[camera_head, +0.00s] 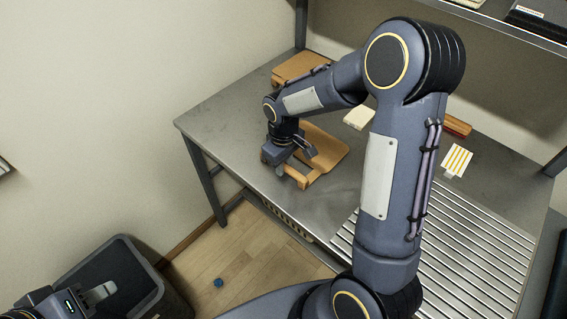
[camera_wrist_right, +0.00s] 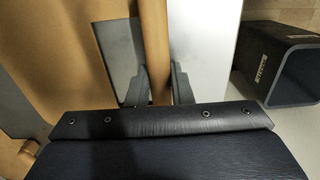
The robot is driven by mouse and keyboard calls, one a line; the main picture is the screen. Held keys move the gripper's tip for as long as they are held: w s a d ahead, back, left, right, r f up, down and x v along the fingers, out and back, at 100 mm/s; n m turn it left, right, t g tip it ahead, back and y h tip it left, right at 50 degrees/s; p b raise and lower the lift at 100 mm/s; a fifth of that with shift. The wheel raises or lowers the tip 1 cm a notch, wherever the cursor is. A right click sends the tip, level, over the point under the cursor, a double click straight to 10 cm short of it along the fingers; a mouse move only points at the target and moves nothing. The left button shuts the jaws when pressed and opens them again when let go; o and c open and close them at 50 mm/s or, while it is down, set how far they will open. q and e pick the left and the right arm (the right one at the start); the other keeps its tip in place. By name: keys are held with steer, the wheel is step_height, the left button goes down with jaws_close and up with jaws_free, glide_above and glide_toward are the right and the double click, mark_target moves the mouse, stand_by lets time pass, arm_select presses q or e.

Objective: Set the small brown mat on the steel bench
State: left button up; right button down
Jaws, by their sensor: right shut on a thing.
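The steel bench (camera_head: 235,115) runs across the head view. A tan-brown thing (camera_head: 330,148) with a flat board and a bar at its front lies at the bench's front edge; I cannot tell for sure whether it is the small brown mat. My right gripper (camera_head: 297,164) is at this front bar. In the right wrist view my right gripper (camera_wrist_right: 158,88) has its fingers on both sides of a brown bar (camera_wrist_right: 155,45), shut on it. My left gripper (camera_head: 98,294) is low at the left, over the dark bin; its jaws are unclear.
Another tan piece (camera_head: 300,66) lies at the bench's back left. A cream block (camera_head: 359,118), a reddish-brown block (camera_head: 457,125) and a striped card (camera_head: 457,160) lie further right. A slatted rack (camera_head: 470,245) covers the front right. The dark bin (camera_head: 150,270) stands on the floor.

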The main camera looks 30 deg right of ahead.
steer(key=shift+f, duration=0.2)
steer(key=c, duration=1.3)
jaws_free()
steer(key=shift+r, duration=0.1)
step_height(320, 180, up, 12)
steer(key=f, duration=0.1)
steer(key=s+a+r+m+t+y, duration=0.1)
steer(key=s+r+m+t+y, duration=0.1)
steer(key=s, duration=0.8)
steer(key=s+a+r+m+t+y, duration=0.1)
steer(key=s+r+m+t, duration=0.1)
steer(key=s, duration=0.9)
steer(key=shift+s+a+r+m+t+y+p, duration=0.2)
steer(key=shift+m+t+y+p, duration=0.2)
steer(key=shift+m+t, duration=0.6)
